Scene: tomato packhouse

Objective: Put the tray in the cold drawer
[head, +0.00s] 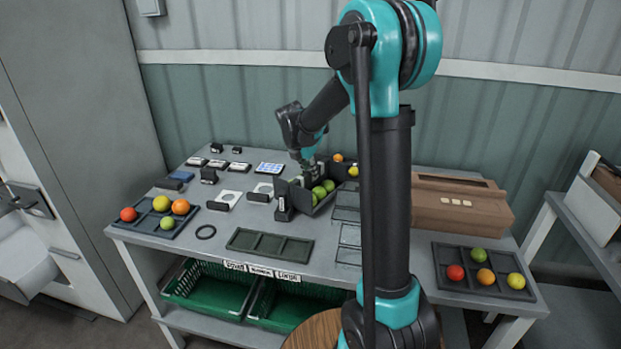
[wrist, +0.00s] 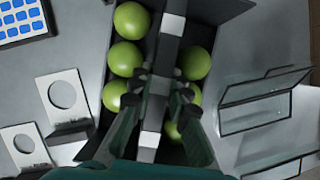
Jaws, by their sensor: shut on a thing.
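In the wrist view the tray (wrist: 222,10) has a bar handle (wrist: 171,28) running lengthwise between two rows of green tomatoes (wrist: 124,58). My gripper (head: 308,168) reaches down into the tray. In the wrist view my gripper (wrist: 163,82) is shut on the handle; the fingers hide part of it and some tomatoes. A white drawer-like unit (head: 28,255) stands out at the far left; I cannot tell whether it is the cold drawer.
Compartment trays with coloured tomatoes lie at left (head: 150,225) and right (head: 505,292). An empty tray (head: 268,243) lies in front. Wire frames (head: 349,236) and a brown box (head: 455,208) stand to the right. Gauge plates (head: 230,198) lie left. Green crates (head: 208,290) sit below.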

